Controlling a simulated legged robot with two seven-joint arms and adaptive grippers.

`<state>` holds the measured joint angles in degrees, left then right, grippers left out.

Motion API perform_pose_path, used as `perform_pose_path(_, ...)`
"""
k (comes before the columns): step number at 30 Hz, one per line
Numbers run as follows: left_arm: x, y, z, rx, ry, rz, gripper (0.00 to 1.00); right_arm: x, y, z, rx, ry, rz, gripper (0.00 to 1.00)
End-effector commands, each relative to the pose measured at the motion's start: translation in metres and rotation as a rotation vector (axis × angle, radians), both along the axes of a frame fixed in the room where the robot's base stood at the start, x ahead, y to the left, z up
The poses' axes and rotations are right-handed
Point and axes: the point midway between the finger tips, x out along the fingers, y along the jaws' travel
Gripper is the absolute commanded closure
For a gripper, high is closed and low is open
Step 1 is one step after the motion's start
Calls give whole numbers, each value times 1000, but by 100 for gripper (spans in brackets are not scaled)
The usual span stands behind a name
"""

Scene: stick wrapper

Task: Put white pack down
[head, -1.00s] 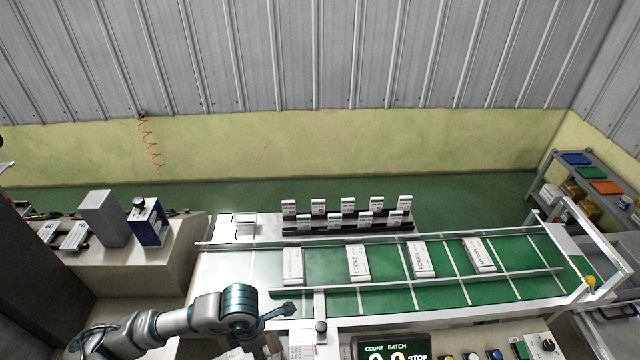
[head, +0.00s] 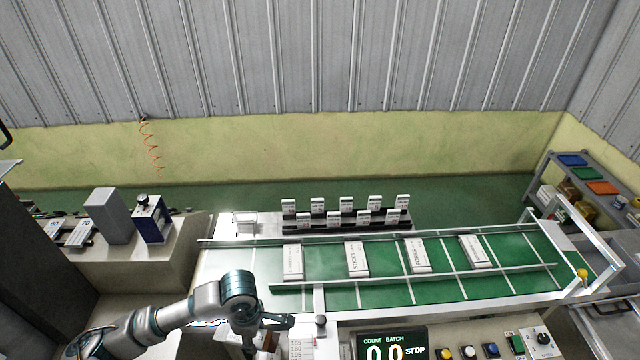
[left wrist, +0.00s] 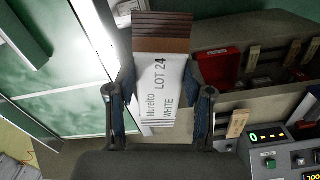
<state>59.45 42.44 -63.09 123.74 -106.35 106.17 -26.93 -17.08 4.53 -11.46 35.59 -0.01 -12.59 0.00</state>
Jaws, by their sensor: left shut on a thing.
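My left gripper (left wrist: 159,78) is shut on a white pack (left wrist: 160,92), one finger on each side of it. The pack's face reads "Muretto LOT 24 WHITE", and a brown striped end (left wrist: 160,32) shows beyond the fingers. In the head view my left gripper (head: 268,322) is at the bottom, near the front side of the conveyor and left of the display. The pack is mostly hidden by the arm there. My right gripper is not in view.
A display (head: 390,345) and buttons are at the front right. The left wrist view shows an open bin (left wrist: 270,45) at right.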

Motion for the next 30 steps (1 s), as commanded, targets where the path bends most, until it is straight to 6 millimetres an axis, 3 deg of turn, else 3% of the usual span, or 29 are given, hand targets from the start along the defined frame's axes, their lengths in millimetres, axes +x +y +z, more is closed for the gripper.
perform_pose_path(12, 64, 24, -1, -1, 0, -900, 72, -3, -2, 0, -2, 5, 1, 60)
perform_pose_path(18, 84, 35, -2, -1, 0, -1227, 72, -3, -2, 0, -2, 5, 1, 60)
perform_pose_path(24, 92, 39, -1, 0, -2, -1371, 72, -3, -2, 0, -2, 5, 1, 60)
perform_pose_path(30, 93, 40, -1, 1, -3, -1389, 72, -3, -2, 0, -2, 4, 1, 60)
